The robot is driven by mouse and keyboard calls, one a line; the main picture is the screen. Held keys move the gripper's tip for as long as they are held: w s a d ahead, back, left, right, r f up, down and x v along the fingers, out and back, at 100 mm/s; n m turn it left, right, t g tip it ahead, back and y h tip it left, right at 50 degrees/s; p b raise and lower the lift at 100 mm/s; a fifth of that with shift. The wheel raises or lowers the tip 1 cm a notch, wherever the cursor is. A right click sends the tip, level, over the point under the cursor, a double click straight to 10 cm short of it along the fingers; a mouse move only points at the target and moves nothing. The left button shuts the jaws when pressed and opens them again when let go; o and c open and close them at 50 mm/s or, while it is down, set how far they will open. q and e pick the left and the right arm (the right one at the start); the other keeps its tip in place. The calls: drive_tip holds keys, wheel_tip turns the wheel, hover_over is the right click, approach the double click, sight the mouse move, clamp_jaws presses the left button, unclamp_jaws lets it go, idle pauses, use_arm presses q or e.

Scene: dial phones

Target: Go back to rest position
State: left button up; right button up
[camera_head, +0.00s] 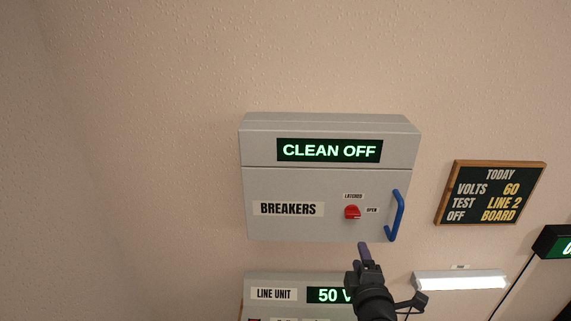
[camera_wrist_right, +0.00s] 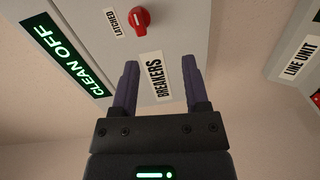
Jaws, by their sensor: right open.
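My right gripper (camera_head: 364,250) is in front of the wall, just below the lower edge of the grey breaker box (camera_head: 330,223). In the right wrist view the right gripper (camera_wrist_right: 160,85) is open and empty. Its two purple fingers stand apart on either side of the "BREAKERS" label. The box's red knob (camera_head: 352,212) sits between the "LATCHED" and "OPEN" labels; it also shows in the right wrist view (camera_wrist_right: 141,20). The box door is shut, with a blue handle (camera_head: 397,215) at its right. My left gripper is not in view.
A "LINE UNIT" box (camera_head: 275,279) with a "50 V" display is below, partly hidden by my right arm. A chalkboard (camera_head: 490,193) reading "VOLTS 60, TEST LINE 2, OFF BOARD" hangs at the right. A lit white lamp (camera_head: 460,281) is below it. The upper wall is bare.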

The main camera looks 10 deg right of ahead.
drive_tip(key=s+a+f+m+g+y, duration=0.15)
drive_tip(key=s+f, duration=0.25)
drive_tip(key=f, duration=0.4)
drive_tip(key=s+a+f+m+g, duration=0.1)
drive_tip(key=s+f+m+g, duration=0.2)
drive_tip(key=f, duration=0.4)
drive_tip(key=s+a+f+g+y, duration=0.1)
drive_tip(key=s+f+g, duration=0.2)
drive_tip(key=s+f, duration=0.4)
drive_tip(key=s+a+f+m+g, duration=0.1)
drive_tip(key=s+f+m+g, duration=0.1)
drive_tip(key=s, duration=0.7)
drive_tip(key=s+f+m+g, duration=0.3)
drive_tip(key=s+f, duration=0.4)
drive_tip(key=s, duration=0.3)
drive_tip(key=s+a+f+m+g+y, duration=0.1)
drive_tip(key=s+f+m+g, duration=0.1)
drive_tip(key=s, duration=0.8)
wheel_tip(320, 180, down, 3)
drive_tip(key=shift+a+r+g, duration=0.1)
drive_tip(key=shift+a+g, duration=0.25)
drive_tip(key=shift+g, duration=0.5)
drive_tip(key=shift+m, duration=0.25)
